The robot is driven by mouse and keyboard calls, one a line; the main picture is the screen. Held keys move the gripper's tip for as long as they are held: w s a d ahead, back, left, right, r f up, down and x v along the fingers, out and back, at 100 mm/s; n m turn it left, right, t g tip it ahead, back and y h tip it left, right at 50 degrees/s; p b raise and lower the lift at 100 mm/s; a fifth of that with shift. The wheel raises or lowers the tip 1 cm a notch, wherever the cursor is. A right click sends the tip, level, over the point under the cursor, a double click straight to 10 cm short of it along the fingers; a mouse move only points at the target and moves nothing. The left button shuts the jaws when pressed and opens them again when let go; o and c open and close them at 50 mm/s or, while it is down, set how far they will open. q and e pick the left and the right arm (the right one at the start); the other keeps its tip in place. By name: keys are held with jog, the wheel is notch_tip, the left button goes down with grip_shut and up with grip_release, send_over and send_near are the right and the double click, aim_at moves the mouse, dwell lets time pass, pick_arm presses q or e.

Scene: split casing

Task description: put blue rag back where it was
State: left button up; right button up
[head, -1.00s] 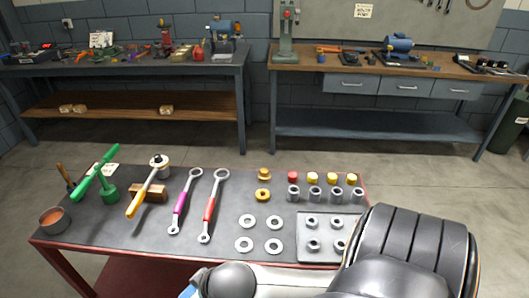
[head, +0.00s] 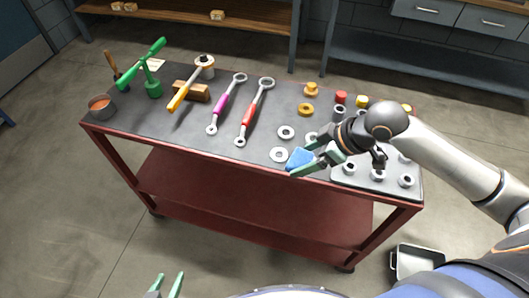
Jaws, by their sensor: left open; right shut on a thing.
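The blue rag (head: 299,158) is at the front edge of the red cart's dark top (head: 220,150), beside the metal washers. My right gripper (head: 308,162) reaches in from the right and is shut on the rag. Whether the rag touches the top I cannot tell. My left gripper (head: 167,284) is open and empty at the bottom of the view, in front of the cart and well away from it. Part of the rag is hidden by the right gripper's fingers.
Washers (head: 278,155) lie just left of the rag. A red wrench (head: 254,112) and a purple wrench (head: 226,104) lie further left. The front left of the top is clear.

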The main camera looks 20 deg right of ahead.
aim_at(308, 154)
jog(key=r, duration=0.1)
jog(key=w+d+r+n, duration=0.1)
jog(key=r, duration=0.1)
jog(key=r+n+g, duration=0.1)
jog(key=shift+w+d+r+y+b, duration=0.15)
jog(key=shift+w+r+y+b, duration=0.1)
jog(key=shift+y+b, duration=0.15)
jog(key=shift+w, duration=0.15)
jog(key=w+a+f, duration=0.2)
jog(key=w+f, duration=0.1)
jog(key=w+a+f, duration=0.2)
jog(key=w, duration=0.2)
jog(key=w+a+f, duration=0.2)
jog(key=w+f, duration=0.1)
jog(key=w, duration=0.1)
jog(key=shift+w+f, duration=0.1)
jog(key=shift+f, duration=0.25)
jog(key=shift+w+a+f, duration=0.2)
jog(key=shift+w+f, duration=0.1)
jog(key=shift+f, duration=0.15)
jog(key=shift+f+p, duration=0.4)
jog(key=shift+f, duration=1.2)
jog(key=shift+f, duration=0.1)
jog(key=shift+f, duration=0.35)
